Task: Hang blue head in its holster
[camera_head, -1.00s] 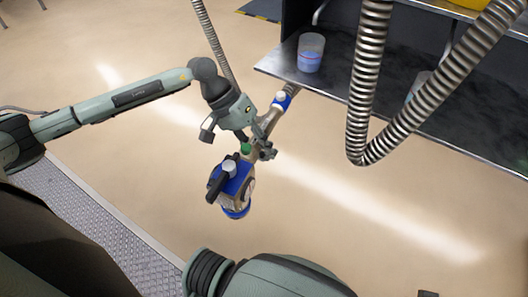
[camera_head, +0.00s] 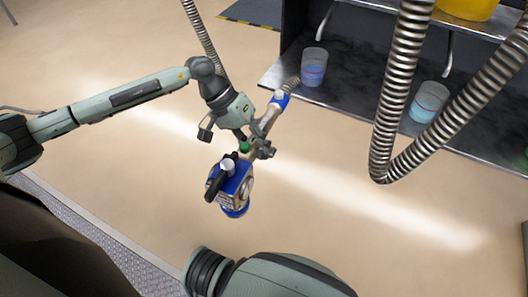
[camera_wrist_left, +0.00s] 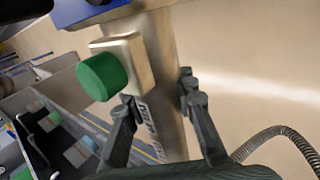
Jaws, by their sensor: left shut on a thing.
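The blue head (camera_head: 232,186) is a metal fill head with blue parts, a black handle and a green button. It hangs in the air over the floor, its blue nozzle end low and its hose end up. My left gripper (camera_head: 256,146) is shut on its metal body just below the green button. In the left wrist view, the fingers (camera_wrist_left: 158,112) lie on both sides of the metal tube (camera_wrist_left: 160,80), with the green button (camera_wrist_left: 102,77) beside them. My right gripper is not in view, and I cannot make out a holster.
A dark metal shelf (camera_head: 345,103) stands at upper right, holding clear cups of blue liquid (camera_head: 313,68) (camera_head: 427,103). A thick ribbed hose (camera_head: 401,80) loops down in front of it. The floor (camera_head: 330,220) below is clear.

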